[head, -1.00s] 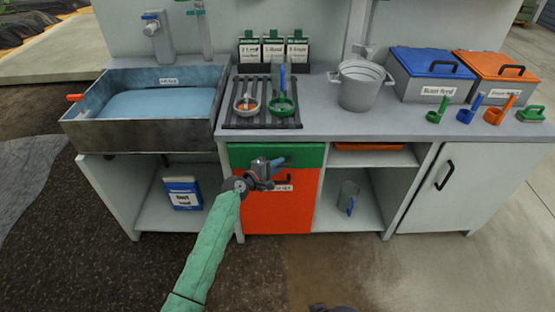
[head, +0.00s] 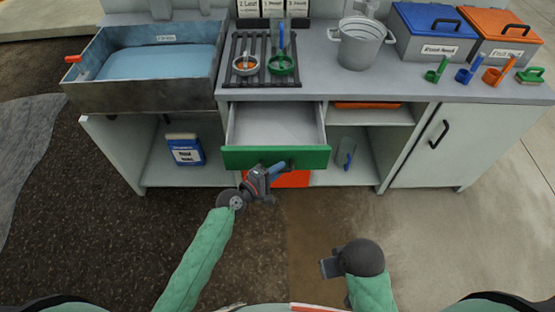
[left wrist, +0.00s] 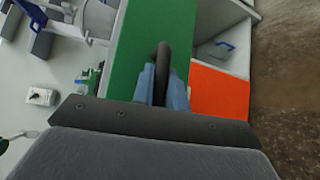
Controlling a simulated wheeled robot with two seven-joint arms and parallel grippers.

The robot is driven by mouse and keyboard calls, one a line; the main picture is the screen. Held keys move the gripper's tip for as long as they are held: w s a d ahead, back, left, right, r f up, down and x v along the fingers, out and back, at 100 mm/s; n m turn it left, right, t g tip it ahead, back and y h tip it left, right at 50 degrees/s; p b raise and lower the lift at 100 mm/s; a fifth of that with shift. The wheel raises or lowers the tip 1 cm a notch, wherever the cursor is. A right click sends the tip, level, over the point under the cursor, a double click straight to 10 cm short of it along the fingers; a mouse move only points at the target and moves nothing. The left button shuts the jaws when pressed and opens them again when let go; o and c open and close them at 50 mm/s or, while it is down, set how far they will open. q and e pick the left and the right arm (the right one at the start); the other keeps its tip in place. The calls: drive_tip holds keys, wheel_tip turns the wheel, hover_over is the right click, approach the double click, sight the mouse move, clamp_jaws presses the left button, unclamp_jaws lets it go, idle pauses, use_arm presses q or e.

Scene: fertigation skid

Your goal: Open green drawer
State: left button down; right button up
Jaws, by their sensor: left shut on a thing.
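The green drawer (head: 240,158) stands pulled out from the cabinet below the worktop, and its pale inside looks empty. My left gripper (head: 279,168) is at the drawer's front, shut on its dark handle (head: 291,163). In the left wrist view the blue fingers (left wrist: 161,88) close on both sides of the black handle (left wrist: 163,58), against the green front (left wrist: 138,42). My right gripper (head: 329,266) hangs low in front of the cabinet, away from the drawer; its jaws are too small to read.
An orange front (head: 292,180) lies below the drawer, partly hidden. A sink (head: 150,90) is at the left. The floor in front is clear.

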use_arm(q)
drive_tip(key=shift+s, duration=0.2)
drive_tip(key=c, duration=1.4)
unclamp_jaws()
drive_tip(key=shift+a, duration=0.1)
